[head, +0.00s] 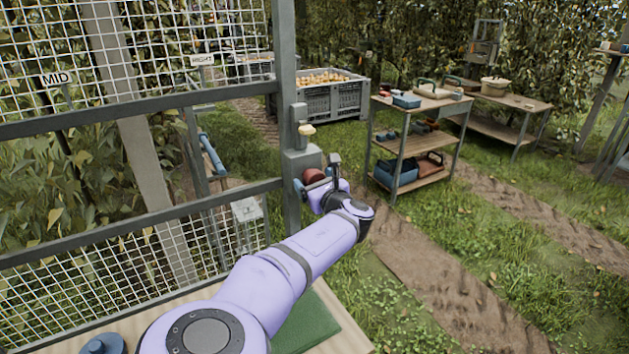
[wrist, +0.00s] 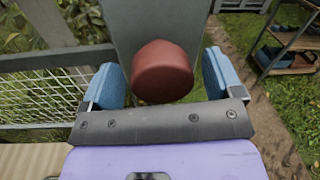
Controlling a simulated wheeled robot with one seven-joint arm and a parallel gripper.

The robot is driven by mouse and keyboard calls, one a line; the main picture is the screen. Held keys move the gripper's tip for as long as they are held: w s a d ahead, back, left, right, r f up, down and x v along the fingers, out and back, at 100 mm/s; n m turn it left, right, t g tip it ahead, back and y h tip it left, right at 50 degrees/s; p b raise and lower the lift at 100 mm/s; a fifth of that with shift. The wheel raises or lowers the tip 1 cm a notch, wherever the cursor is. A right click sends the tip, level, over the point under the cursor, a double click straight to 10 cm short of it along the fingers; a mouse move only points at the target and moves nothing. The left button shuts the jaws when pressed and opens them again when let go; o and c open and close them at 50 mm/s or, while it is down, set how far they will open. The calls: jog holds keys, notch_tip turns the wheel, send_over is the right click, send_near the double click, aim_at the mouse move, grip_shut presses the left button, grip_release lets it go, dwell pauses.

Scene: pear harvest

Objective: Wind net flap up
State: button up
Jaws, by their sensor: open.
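A white wire net hangs in a grey metal frame (head: 230,194) on the left of the head view. An upper net part (head: 180,48) and a lower part (head: 150,255) show, with an open gap between them; I cannot tell which is the flap. A grey housing (head: 300,160) sits on the frame's post, and a red rounded knob (wrist: 163,72) is in front of it. The knob also shows in the head view (head: 314,175). My gripper (wrist: 162,84) is open, with one blue-padded finger on each side of the knob. Contact with the knob cannot be made out.
A cream-topped knob (head: 307,130) sits just above the housing. A shelf cart (head: 405,147) with tools stands to the right, and a grey crate of pears (head: 335,102) is behind. A wooden bench top with a green mat (head: 310,322) lies below my arm.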

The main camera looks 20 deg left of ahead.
jog(key=shift+w+a, duration=0.15)
jog(key=shift+w, duration=0.05)
jog(key=c, duration=0.9)
